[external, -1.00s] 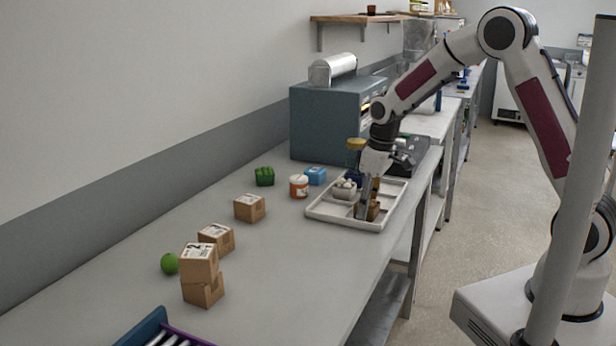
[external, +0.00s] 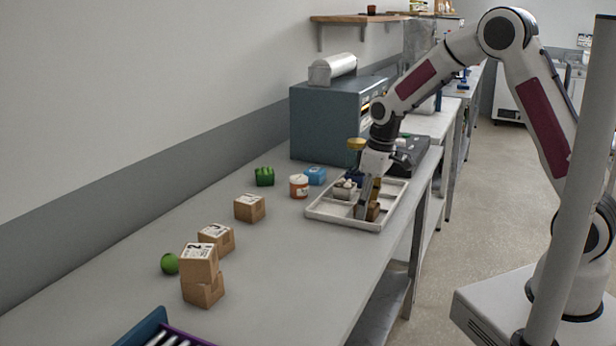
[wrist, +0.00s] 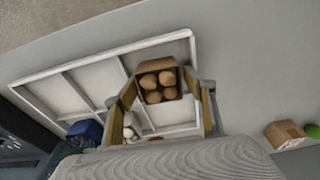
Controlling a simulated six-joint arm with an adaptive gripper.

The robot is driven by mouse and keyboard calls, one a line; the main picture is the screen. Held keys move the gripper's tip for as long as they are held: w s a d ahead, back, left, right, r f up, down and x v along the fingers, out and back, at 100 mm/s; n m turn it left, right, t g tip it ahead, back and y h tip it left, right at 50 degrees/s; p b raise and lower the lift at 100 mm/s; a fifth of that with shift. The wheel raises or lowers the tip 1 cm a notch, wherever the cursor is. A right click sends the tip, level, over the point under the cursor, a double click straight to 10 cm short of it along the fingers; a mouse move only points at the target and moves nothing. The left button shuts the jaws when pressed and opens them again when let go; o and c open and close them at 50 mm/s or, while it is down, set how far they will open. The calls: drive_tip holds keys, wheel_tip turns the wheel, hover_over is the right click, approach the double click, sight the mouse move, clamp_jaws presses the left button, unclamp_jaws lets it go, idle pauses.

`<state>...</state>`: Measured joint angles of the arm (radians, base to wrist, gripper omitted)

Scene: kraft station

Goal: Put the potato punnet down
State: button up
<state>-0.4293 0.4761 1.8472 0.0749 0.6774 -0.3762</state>
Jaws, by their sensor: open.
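The potato punnet (wrist: 142,72) is a small brown box with several round tan potatoes in it. In the wrist view it sits at the tray, between the fingers of my gripper (wrist: 167,98). The fingers are spread, with a gap visible at the punnet's sides. In the external view the punnet (external: 374,213) shows partly behind my gripper (external: 367,207), low over the tray. The white divided tray (external: 331,219) lies on the bench; several compartments look empty in the wrist view (wrist: 95,82).
A punnet of white items (external: 344,190) stands in the tray beside the gripper. A white-and-orange tub (external: 299,187), a blue box (external: 316,176) and a green punnet (external: 264,177) are left of the tray. Cartons (external: 202,290) and a green ball (external: 170,263) stand nearer the front.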

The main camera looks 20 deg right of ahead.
sight(372, 203)
drive_tip(key=r, duration=0.7)
drive_tip(key=shift+s+d, duration=0.25)
drive_tip(key=shift+d, duration=0.1)
drive_tip(key=shift+r, duration=0.25)
drive_tip(key=shift+d, duration=0.1)
drive_tip(key=shift+s+d+r, duration=0.1)
drive_tip(key=shift+d+r, duration=0.05)
drive_tip(key=shift+r, duration=0.1)
drive_tip(key=s+d+r+m+t, duration=0.2)
drive_tip(key=s+d+r+m, duration=0.2)
drive_tip(key=s+d+r, duration=0.75)
drive_tip(key=s+d+m+t+h, duration=0.1)
drive_tip(key=s+d+m, duration=0.3)
drive_tip(key=s+d, duration=0.6)
drive_tip(key=shift+s+f+m+t, duration=0.3)
drive_tip(key=shift+s+t, duration=0.3)
drive_tip(key=shift+s, duration=0.7)
drive_tip(key=shift+d, duration=0.1)
